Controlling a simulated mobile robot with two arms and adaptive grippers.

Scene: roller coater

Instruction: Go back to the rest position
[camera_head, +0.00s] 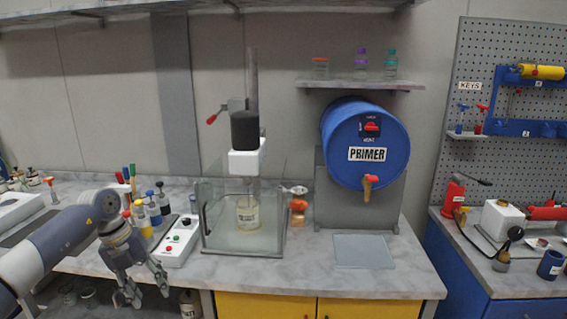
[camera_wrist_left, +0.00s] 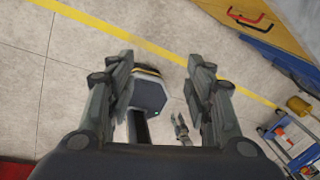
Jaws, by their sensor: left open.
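My left gripper (camera_head: 145,292) hangs at the lower left of the head view, in front of the bench edge and pointing down. Its fingers are apart with nothing between them. In the left wrist view the two fingers (camera_wrist_left: 165,85) are spread over bare floor, and part of my own base shows below them. My right gripper does not show clearly in the head view.
The marble bench (camera_head: 330,282) holds a control box (camera_head: 178,241), a clear enclosure (camera_head: 245,240) with a mixer, and a blue primer drum (camera_head: 366,125). Several bottles stand behind my left arm. A blue cabinet (camera_head: 475,285) stands at right. Floor (camera_wrist_left: 60,50) is open below.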

